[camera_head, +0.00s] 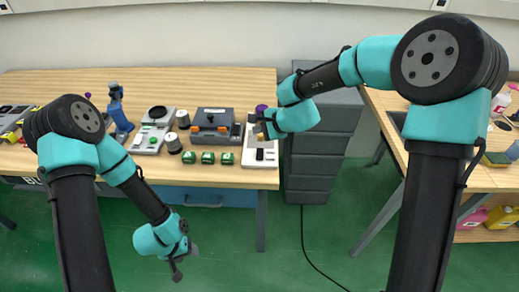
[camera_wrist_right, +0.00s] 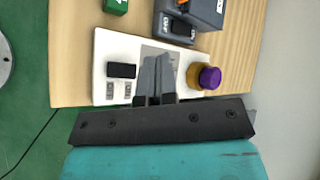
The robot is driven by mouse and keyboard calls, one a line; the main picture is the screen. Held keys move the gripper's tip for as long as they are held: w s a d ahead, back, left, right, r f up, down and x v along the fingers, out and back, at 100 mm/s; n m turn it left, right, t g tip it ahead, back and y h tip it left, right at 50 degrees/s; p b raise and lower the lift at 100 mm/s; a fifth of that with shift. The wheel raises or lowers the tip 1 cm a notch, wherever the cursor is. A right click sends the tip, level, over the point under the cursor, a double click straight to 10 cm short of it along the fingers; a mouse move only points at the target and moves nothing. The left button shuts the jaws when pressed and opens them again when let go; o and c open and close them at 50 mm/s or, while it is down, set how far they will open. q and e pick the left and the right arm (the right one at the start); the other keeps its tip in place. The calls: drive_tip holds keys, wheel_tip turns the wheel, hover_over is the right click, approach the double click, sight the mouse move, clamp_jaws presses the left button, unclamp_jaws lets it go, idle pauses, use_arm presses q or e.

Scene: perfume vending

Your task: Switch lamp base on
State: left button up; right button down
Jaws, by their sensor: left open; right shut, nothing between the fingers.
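The lamp base (camera_head: 251,157) is a white plate at the right end of the wooden table, with a black switch on its front part. In the right wrist view, the lamp base (camera_wrist_right: 101,50) shows the black switch (camera_wrist_right: 121,70), two small grey marked parts, a grey panel, and a yellow cylinder with a purple top (camera_wrist_right: 209,77). My right gripper (camera_wrist_right: 157,78) is shut and empty over the middle of the plate, between the switch and the cylinder. Contact cannot be told. In the head view, my right gripper (camera_head: 262,122) partly hides the plate. My left gripper (camera_head: 179,266) is open, low in front of the table.
A grey and orange device (camera_head: 212,125) stands left of the lamp base, with green blocks (camera_head: 207,158) in front. Another grey panel (camera_head: 152,133) and a blue bottle (camera_head: 117,108) stand farther left. A dark drawer cabinet (camera_head: 318,150) is to the right.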

sight(260, 151)
drive_tip(key=shift+f, duration=0.2)
drive_tip(key=shift+w+d+f, duration=0.1)
drive_tip(key=shift+w+f, duration=0.2)
drive_tip(key=shift+f, duration=1.1)
drive_tip(key=shift+w+f, duration=0.3)
drive_tip(key=shift+f, duration=1.05)
drive_tip(key=shift+w+d+f, duration=0.1)
drive_tip(key=shift+w+f, duration=0.2)
drive_tip(key=shift+f, duration=1.1)
drive_tip(key=shift+f, duration=0.2)
drive_tip(key=shift+f, duration=0.2)
drive_tip(key=shift+w+f, duration=0.15)
drive_tip(key=shift+f, duration=0.3)
drive_tip(key=shift+r, duration=0.1)
drive_tip(key=shift+r, duration=0.8)
drive_tip(key=shift+s+r, duration=0.1)
drive_tip(key=shift+s, duration=0.1)
